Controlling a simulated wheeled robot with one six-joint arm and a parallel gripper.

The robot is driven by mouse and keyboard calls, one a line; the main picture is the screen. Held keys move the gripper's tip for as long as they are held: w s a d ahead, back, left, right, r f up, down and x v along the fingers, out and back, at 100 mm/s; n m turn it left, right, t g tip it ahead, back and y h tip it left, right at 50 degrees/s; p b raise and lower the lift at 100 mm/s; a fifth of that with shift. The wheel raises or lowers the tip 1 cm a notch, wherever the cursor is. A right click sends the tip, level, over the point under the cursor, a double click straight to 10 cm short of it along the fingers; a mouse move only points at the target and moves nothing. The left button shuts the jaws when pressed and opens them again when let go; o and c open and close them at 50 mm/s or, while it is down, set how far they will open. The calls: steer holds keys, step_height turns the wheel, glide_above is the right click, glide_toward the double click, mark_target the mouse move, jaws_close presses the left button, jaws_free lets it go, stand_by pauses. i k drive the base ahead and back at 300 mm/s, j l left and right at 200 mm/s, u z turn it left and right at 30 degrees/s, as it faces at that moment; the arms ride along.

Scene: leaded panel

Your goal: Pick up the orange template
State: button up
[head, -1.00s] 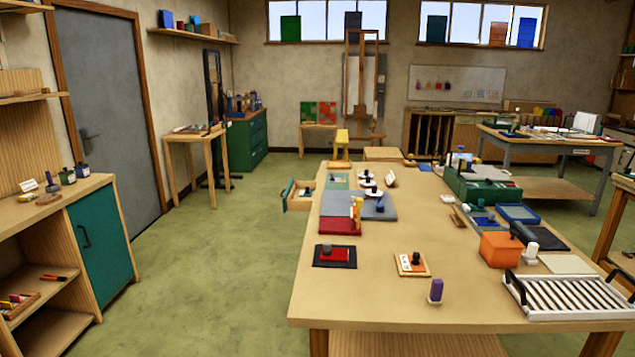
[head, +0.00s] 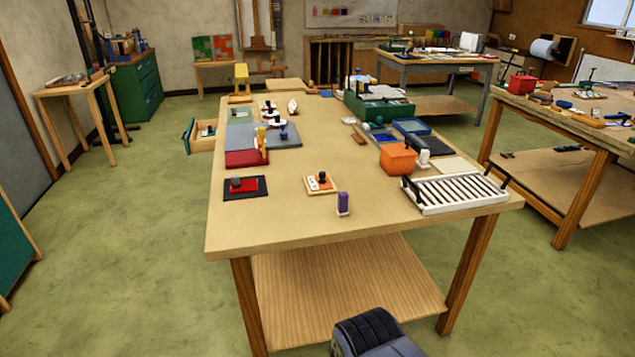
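A small flat orange piece with a black knob (head: 323,184), which looks like the orange template, lies on a pale board near the front middle of the wooden table (head: 270,225). White marked pieces sit beside it on the same board. A dark rounded part of my own arm shows at the bottom edge, in front of the table. My gripper's fingers are not in view.
Left of the board is a red piece on a black mat (head: 258,190). A purple block (head: 343,204) stands close in front. An orange box (head: 397,160) and a white slatted rack (head: 455,193) are to the right. The table's front left is clear.

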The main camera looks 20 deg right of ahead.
mark_target(319, 183)
steer(key=i+l+u, duration=0.1)
steer(key=i+l, duration=1.25)
steer(key=l, duration=0.15)
steer(key=i+j+u, duration=0.05)
